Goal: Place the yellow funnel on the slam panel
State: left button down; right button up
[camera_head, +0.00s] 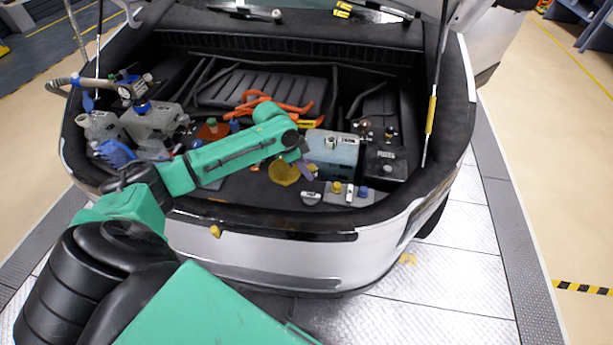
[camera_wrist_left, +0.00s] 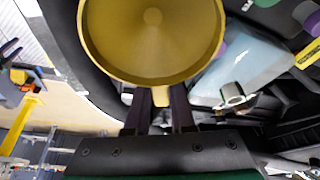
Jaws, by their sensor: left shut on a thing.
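The yellow funnel (camera_head: 284,173) is in my left gripper (camera_head: 304,169), over the front part of the open bay. In the left wrist view the funnel (camera_wrist_left: 152,38) shows its wide round mouth to the camera, and the fingers (camera_wrist_left: 160,100) are shut on the small tab at its rim. The slam panel, which I take to be the dark front edge of the bay (camera_head: 270,218), runs across in front of the funnel, nearer to me. The funnel appears apart from it. My right gripper is not in view.
A pale blue reservoir (camera_head: 333,152) stands just right of the funnel. A silver cap (camera_head: 311,198) and a grey block with yellow and blue caps (camera_head: 350,193) sit near the front edge. Orange cables (camera_head: 262,103) lie behind. A prop rod (camera_head: 432,110) rises at right.

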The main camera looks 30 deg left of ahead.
aim_at(290, 169)
pick_arm(q)
notch_tip(290, 169, down, 4)
jog(key=shift+f+p, duration=0.1)
jog(key=shift+p, duration=0.2)
jog(key=shift+f, duration=0.1)
jog(key=c, duration=1.1)
grip_release()
jog(key=shift+o, duration=0.2)
jog(key=b+v, duration=0.1)
jog(key=v, duration=1.1)
jog(key=shift+b, duration=0.35)
